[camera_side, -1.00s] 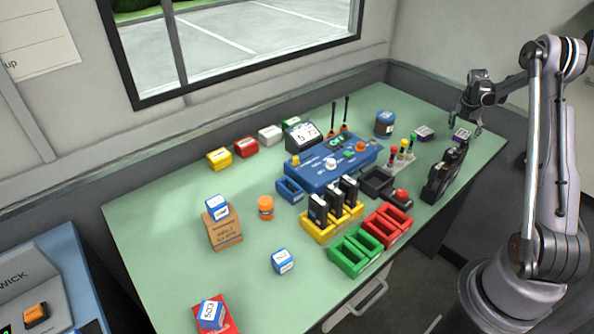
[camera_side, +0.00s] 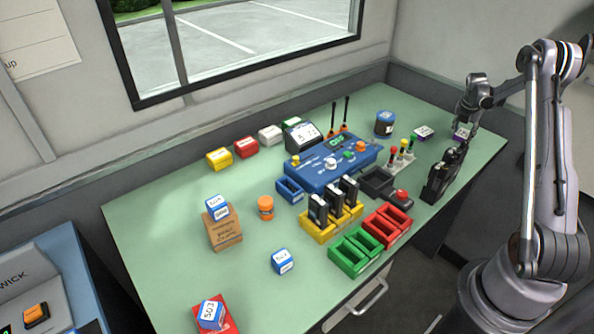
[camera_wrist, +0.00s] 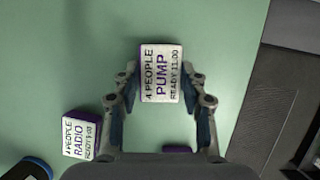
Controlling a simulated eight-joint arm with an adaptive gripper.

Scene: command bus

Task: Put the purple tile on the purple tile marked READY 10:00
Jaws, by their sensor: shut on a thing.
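My gripper (camera_wrist: 160,85) is shut on a white-faced purple tile (camera_wrist: 161,73) that reads 4 PEOPLE, PUMP, READY 11:00. In the side view my gripper (camera_side: 465,124) holds this tile (camera_side: 461,132) at the table's far right; its height above the table is hard to tell. A second purple tile (camera_wrist: 81,136) lies left of my gripper in the wrist view and reads 4 PEOPLE, RADIO; its READY time is too small to read surely. It appears to be the tile (camera_side: 423,133) left of my gripper in the side view. A purple edge (camera_wrist: 177,149) shows between my fingers, mostly hidden.
Black radios (camera_side: 443,176) stand just in front of my gripper. A dark blue round container (camera_side: 384,122) and a blue console (camera_side: 333,163) with two antennas are to the left. Green table is bare behind the tiles.

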